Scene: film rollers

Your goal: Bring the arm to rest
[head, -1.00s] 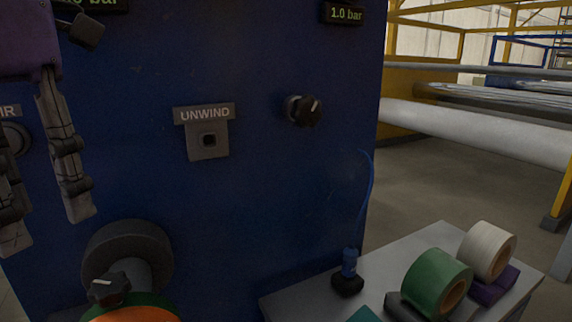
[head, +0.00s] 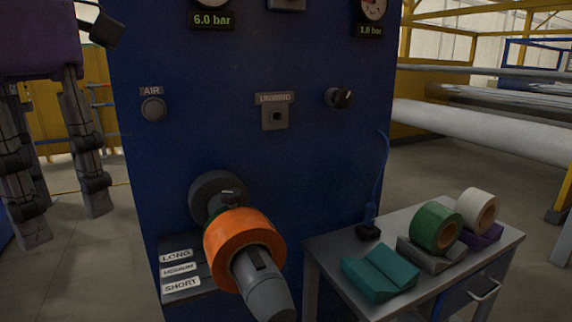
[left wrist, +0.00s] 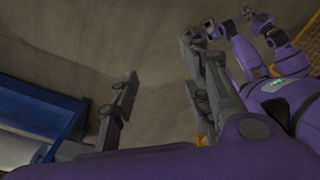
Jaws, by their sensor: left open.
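My left gripper (head: 66,228) hangs at the left of the head view with its fingers pointing down, open and empty. It is left of the blue machine panel (head: 235,140) and appears clear of it. In the left wrist view the open gripper (left wrist: 160,58) has bare floor between its fingers.
An orange roll (head: 240,240) sits around the grey spindle (head: 265,285) on the panel. A table (head: 320,255) at right bears a teal cradle (head: 380,272), a green roll (head: 435,228) and a white roll (head: 477,207). Open floor (head: 80,260) lies left of the panel.

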